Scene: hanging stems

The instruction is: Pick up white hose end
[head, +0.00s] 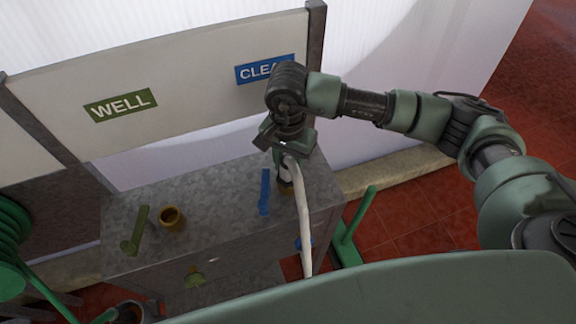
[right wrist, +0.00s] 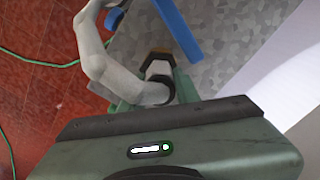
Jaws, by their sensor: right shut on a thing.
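The white hose (head: 304,222) hangs down from my right gripper (head: 285,160) over the front edge of the grey metal counter in the head view. My right gripper is shut on the hose's end, above the right part of the counter top. In the right wrist view the white hose (right wrist: 108,72) bends away to the upper left. Its end has a dark collar and a brass-coloured tip (right wrist: 158,58) close to the counter top. I cannot tell whether the tip touches something beneath it. My left gripper is not in view.
The counter (head: 230,205) bears a blue lever (head: 265,192), a green lever (head: 134,230) and a brass-coloured fitting (head: 172,218). Behind are a green WELL sign (head: 121,103) and a partly covered blue sign (head: 262,69). A green hose coil (head: 12,235) is at the left.

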